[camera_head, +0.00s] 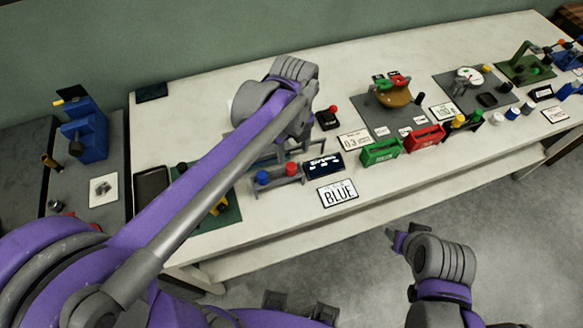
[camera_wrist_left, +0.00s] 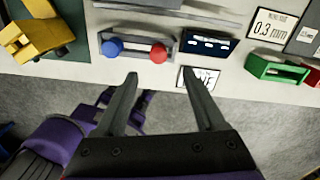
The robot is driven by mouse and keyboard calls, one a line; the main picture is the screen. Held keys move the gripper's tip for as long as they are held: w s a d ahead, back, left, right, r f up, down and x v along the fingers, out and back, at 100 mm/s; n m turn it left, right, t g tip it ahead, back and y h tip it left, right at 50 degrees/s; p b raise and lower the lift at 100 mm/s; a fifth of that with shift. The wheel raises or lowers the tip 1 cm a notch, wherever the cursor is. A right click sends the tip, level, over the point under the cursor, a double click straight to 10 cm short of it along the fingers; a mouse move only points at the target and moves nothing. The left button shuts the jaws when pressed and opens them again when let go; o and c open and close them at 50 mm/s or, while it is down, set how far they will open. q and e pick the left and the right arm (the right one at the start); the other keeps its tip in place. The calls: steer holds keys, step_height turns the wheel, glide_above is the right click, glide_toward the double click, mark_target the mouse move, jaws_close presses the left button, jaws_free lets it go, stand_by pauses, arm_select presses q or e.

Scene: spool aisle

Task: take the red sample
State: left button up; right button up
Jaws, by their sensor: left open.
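A red round-topped sample (camera_head: 291,168) and a blue one (camera_head: 263,177) sit side by side on a small grey rack (camera_head: 277,182) near the table's front edge. In the left wrist view the red sample (camera_wrist_left: 158,53) is right of the blue one (camera_wrist_left: 113,47). My left gripper (camera_wrist_left: 159,80) is open and empty, its fingers apart and pointing toward the rack; the red sample appears beyond the gap between them. In the head view my left arm hides most of this gripper. My right arm hangs in front of the table; its gripper jaws cannot be made out clearly.
Green (camera_head: 381,151) and red (camera_head: 424,138) holders stand to the right. A yellow object (camera_wrist_left: 35,38) is left of the rack. The floor in front is clear.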

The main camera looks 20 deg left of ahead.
mark_target(291, 166)
arm_select(q)
steer(key=f, duration=0.8)
steer(key=shift+w+a, duration=0.2)
steer(key=shift+a, duration=0.15)
jaws_close()
